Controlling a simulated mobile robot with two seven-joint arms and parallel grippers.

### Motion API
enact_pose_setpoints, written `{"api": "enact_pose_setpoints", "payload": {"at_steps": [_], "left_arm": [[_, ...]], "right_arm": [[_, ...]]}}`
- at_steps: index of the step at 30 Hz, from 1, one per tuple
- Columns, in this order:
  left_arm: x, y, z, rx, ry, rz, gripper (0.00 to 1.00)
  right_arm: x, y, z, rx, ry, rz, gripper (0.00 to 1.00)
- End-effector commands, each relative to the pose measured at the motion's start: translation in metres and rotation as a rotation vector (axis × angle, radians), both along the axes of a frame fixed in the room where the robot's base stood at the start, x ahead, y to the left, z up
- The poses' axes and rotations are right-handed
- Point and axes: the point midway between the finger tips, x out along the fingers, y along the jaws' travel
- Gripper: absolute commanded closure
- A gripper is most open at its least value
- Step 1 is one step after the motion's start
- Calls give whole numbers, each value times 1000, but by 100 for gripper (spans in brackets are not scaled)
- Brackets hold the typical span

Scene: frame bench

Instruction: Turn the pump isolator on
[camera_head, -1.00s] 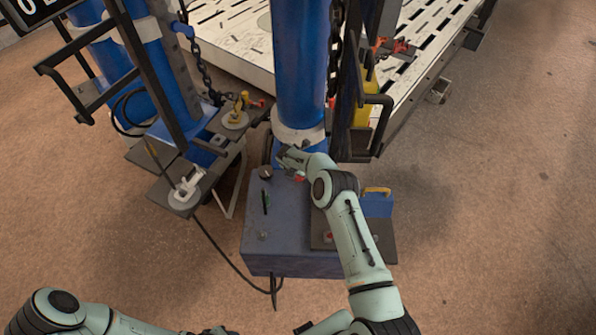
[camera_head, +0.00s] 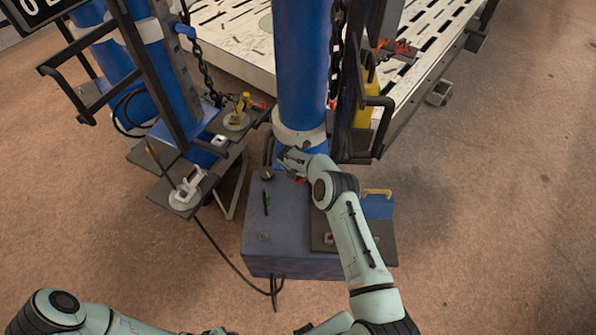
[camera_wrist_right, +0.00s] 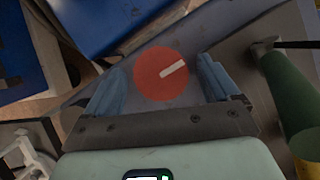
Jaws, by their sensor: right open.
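The pump isolator (camera_wrist_right: 160,75) is a round red knob with a white bar, seen face-on in the right wrist view. The bar slants up to the right. My right gripper (camera_wrist_right: 162,68) is open, with one blue finger on each side of the knob and visible gaps to both. In the head view my right gripper (camera_head: 287,160) is over the back of the blue-grey box (camera_head: 275,222). Only a bit of red shows beside it there, and the wrist hides the rest. My left arm crosses the bottom left; its gripper is not clearly in view.
A blue column (camera_head: 302,70) rises just behind the box, with a chain (camera_head: 335,50) beside it. A dark plate with a blue block (camera_head: 377,207) is on the right. A grey bracket (camera_head: 190,187) stands on the left. The floor (camera_head: 480,230) at right is clear.

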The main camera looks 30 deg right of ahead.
Motion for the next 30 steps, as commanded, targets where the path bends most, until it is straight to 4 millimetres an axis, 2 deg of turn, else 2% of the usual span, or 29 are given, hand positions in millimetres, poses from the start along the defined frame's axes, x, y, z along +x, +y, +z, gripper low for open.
{"api": "enact_pose_setpoints", "payload": {"at_steps": [5,8,15,21,25,30], "left_arm": [[-6,0,-6,0,7,0,57],[-11,0,-13,0,12,0,57],[-18,0,-23,0,20,1,57],[-19,0,-25,0,22,0,57],[-20,0,-25,0,22,0,57],[-20,0,-25,0,22,0,57]], "right_arm": [[-3,4,12,0,-2,2,12],[-7,9,26,-2,-1,2,12],[-19,26,78,0,-3,2,12],[-26,37,110,0,-3,1,12],[-29,40,120,0,-1,0,12],[-30,42,124,0,0,0,12]]}}
